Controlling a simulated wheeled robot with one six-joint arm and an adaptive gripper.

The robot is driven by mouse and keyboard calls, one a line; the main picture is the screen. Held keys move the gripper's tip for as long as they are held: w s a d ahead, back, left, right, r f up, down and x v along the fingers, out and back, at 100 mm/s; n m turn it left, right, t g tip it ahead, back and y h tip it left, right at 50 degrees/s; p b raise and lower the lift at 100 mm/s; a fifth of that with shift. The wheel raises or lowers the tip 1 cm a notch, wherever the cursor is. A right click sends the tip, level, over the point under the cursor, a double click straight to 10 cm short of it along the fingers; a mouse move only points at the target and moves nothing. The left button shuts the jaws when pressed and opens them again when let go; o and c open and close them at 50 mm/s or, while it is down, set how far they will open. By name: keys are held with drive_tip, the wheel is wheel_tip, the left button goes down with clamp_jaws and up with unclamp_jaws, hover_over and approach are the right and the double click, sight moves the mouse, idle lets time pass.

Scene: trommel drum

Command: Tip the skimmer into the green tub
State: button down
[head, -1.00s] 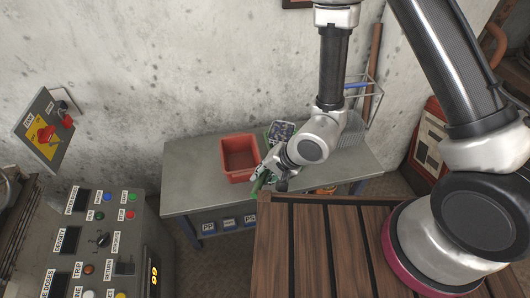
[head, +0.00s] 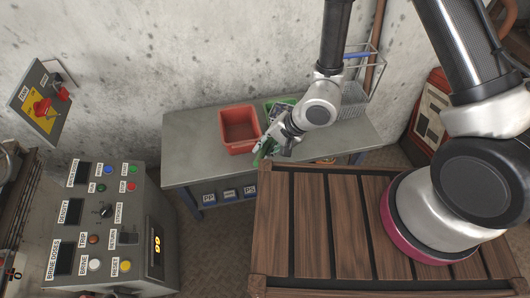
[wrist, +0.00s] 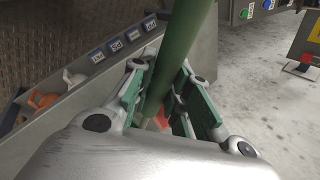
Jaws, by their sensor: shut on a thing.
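My gripper (head: 266,148) is over the front edge of the grey bench in the head view. It is shut on a green pole, which I take to be the skimmer's handle (wrist: 182,48). In the wrist view the pole runs up between the fingers of my gripper (wrist: 165,95) and out of the top of the picture. The skimmer's head cannot be made out. The green tub (head: 271,104) stands on the bench behind my wrist. Only part of its rim shows, with something dark at its opening; my arm hides the rest.
A red tub (head: 238,145) stands on the grey bench (head: 187,150) left of the green one. A wire basket (head: 362,80) is at the bench's right end. A control console (head: 105,215) stands front left. A slatted wooden deck (head: 330,240) lies in front.

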drive_tip(key=w+r+g, duration=0.1)
drive_tip(key=r, duration=0.2)
drive_tip(key=w+d+r+g, duration=0.1)
drive_tip(key=w+r, duration=0.1)
drive_tip(key=r, duration=0.1)
drive_tip(key=w+r+m+g, duration=0.1)
drive_tip(key=w+r, duration=0.1)
drive_tip(key=r, duration=0.1)
drive_tip(key=shift+d+y, duration=0.15)
drive_tip(key=shift+y, duration=0.25)
drive_tip(key=w+d+r+m+g+y, duration=0.1)
drive_tip(key=w+d+r+g, duration=0.1)
drive_tip(key=w, duration=0.6)
drive_tip(key=w+d+r+m+g+y, duration=0.1)
drive_tip(key=w+r+g, duration=0.3)
drive_tip(key=w, duration=0.5)
drive_tip(key=w+d+r+m+g+y, duration=0.2)
drive_tip(key=w+d+r+g, duration=0.1)
drive_tip(key=w, duration=0.5)
drive_tip(key=shift+w+d+r, duration=0.2)
drive_tip(key=shift+w+d, duration=0.05)
drive_tip(key=shift+w, duration=0.05)
drive_tip(key=shift+w+g+y, duration=0.15)
drive_tip(key=shift+g+y, duration=0.15)
